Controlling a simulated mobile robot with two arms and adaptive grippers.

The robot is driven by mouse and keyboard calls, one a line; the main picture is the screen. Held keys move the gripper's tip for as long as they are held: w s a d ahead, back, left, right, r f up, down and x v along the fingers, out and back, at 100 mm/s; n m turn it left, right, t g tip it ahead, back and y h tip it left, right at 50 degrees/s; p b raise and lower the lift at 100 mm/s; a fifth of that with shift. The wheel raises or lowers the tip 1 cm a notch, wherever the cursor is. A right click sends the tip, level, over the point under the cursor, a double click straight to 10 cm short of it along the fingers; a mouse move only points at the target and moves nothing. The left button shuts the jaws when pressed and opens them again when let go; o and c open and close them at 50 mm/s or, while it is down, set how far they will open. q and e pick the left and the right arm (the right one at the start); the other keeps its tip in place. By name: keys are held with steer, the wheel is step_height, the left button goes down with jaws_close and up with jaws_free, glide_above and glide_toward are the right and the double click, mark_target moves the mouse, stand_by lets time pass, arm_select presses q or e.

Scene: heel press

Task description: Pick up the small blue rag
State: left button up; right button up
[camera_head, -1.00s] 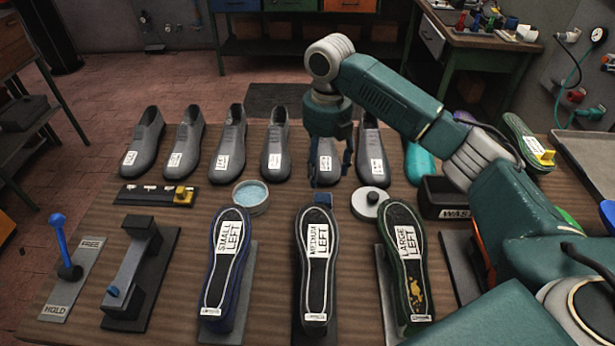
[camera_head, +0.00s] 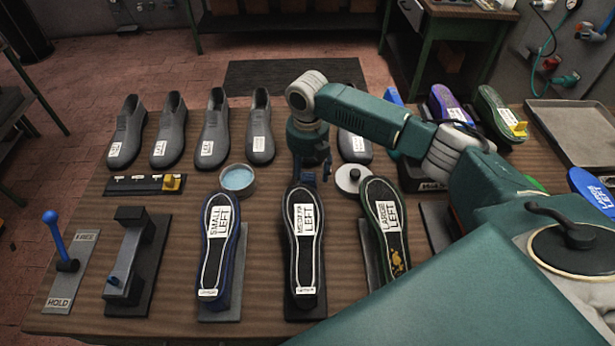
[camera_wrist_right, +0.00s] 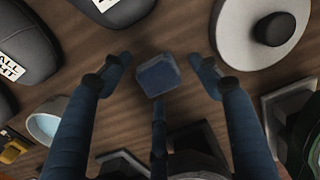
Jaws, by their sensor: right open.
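The small blue rag (camera_wrist_right: 157,78) is a small, folded, block-like blue piece on the wooden table (camera_head: 165,262). In the head view it is mostly hidden behind my right gripper (camera_head: 311,168). In the right wrist view my right gripper (camera_wrist_right: 160,62) is open. Its fingers are spread to the left and right of the rag, with a third finger below it in the picture. I see a gap between the rag and each side finger. My left gripper is not in view.
The medium left sole form (camera_head: 306,245) stands just in front of the gripper. A round grey lidded piece (camera_head: 354,180) is close on the right, a bowl of light blue stuff (camera_head: 238,180) on the left. A row of grey shoes (camera_head: 212,130) stands behind.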

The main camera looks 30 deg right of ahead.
mark_target(308, 176)
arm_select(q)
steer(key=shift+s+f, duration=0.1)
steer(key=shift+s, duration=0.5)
arm_select(e)
steer(key=c, duration=1.2)
steer(key=shift+w+r, duration=0.1)
steer(key=shift+r, duration=0.4)
arm_select(q)
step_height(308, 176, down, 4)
steer(key=b, duration=0.3)
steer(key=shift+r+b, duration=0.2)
steer(key=shift+b, duration=0.2)
arm_select(e)
step_height(308, 176, up, 19)
